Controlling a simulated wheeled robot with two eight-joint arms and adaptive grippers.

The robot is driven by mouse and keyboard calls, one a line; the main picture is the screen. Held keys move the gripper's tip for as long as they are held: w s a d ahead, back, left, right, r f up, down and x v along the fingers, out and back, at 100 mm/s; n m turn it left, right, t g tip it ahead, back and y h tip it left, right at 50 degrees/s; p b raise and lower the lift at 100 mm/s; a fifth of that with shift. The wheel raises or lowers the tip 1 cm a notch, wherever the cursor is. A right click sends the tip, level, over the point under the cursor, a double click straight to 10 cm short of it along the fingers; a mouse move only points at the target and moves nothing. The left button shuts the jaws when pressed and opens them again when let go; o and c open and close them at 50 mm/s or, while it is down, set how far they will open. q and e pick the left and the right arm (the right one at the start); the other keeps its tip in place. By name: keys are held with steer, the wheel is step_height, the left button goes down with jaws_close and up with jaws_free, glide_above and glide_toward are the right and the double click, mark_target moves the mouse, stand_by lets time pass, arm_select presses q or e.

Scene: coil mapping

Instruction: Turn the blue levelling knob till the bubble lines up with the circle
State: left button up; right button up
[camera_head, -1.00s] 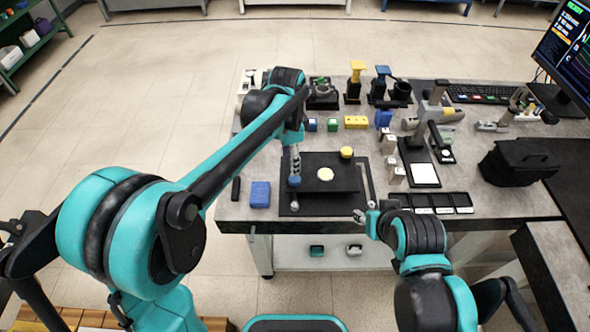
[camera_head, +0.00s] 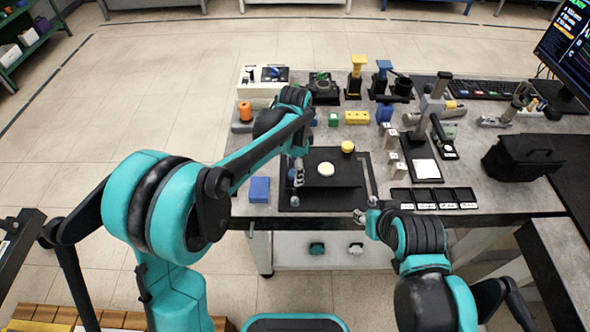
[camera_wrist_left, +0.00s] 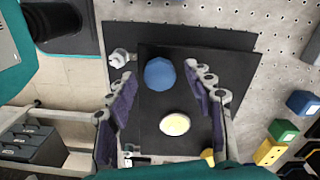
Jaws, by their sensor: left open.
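The blue levelling knob (camera_wrist_left: 160,74) shows in the left wrist view on a black plate, between the fingers of my open left gripper (camera_wrist_left: 160,80). The fingers stand apart at both sides of it, with no visible contact. In the head view my left gripper (camera_head: 298,172) partly hides the knob (camera_head: 291,174). The pale round level (camera_head: 326,169) sits on the black plate (camera_head: 345,180); it also shows in the left wrist view (camera_wrist_left: 175,124). Its bubble and circle are too small to make out. My right gripper (camera_head: 361,215) is at the table's front edge, its fingers too small to judge.
A blue block (camera_head: 260,189) lies left of the plate. Black trays (camera_head: 425,198) and a stand (camera_head: 425,168) are on the right. Several coloured blocks and fixtures line the back.

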arm_select(q)
steer(key=c, duration=1.2)
steer(key=shift+o, duration=0.2)
steer(key=shift+n, duration=0.4)
steer(key=shift+r+n+p, duration=0.1)
steer(key=shift+n+p, duration=0.5)
steer(key=shift+n, duration=0.4)
steer(key=n+p, duration=0.1)
steer(key=n, duration=0.2)
steer(key=shift+n, duration=0.4)
steer(key=n, duration=0.3)
steer(key=shift+w+p, duration=0.1)
steer(key=shift+p, duration=0.3)
steer(key=shift+a+n+p, duration=0.1)
steer(key=shift+n+p, duration=0.25)
steer(key=shift+n, duration=1.85)
